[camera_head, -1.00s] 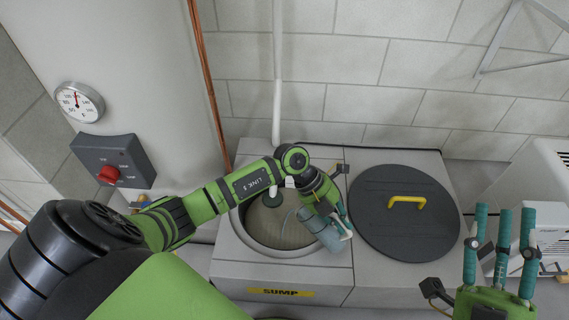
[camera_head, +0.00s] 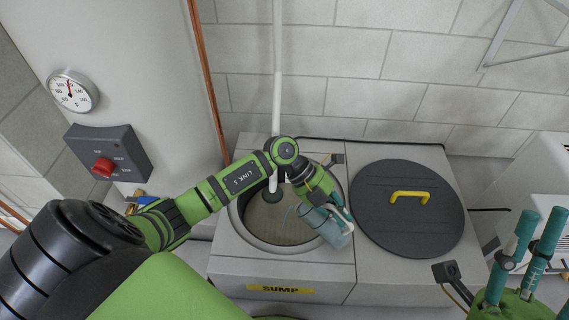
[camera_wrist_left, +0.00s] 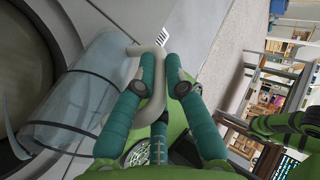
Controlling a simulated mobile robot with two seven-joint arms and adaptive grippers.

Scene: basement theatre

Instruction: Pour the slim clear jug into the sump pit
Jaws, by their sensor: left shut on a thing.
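The slim clear jug (camera_head: 336,236) is tilted far over, above the right rim of the round sump pit (camera_head: 280,222). Its mouth end faces left over the pit opening. My left gripper (camera_head: 343,212) is shut on its pale handle (camera_wrist_left: 155,95), and the jug (camera_wrist_left: 78,92) lies left of the fingers in the left wrist view. A thin curved shape shows at the mouth; I cannot tell whether it is lip or liquid. The liquid level in the jug is unclear. My right gripper (camera_head: 522,262) is at the lower right, fingers apart and empty.
A dark round lid (camera_head: 408,232) with a yellow handle lies right of the pit. A white pipe (camera_head: 277,90) runs down into the pit at the back. A gauge (camera_head: 73,91) and a grey box with a red knob (camera_head: 103,166) are on the left.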

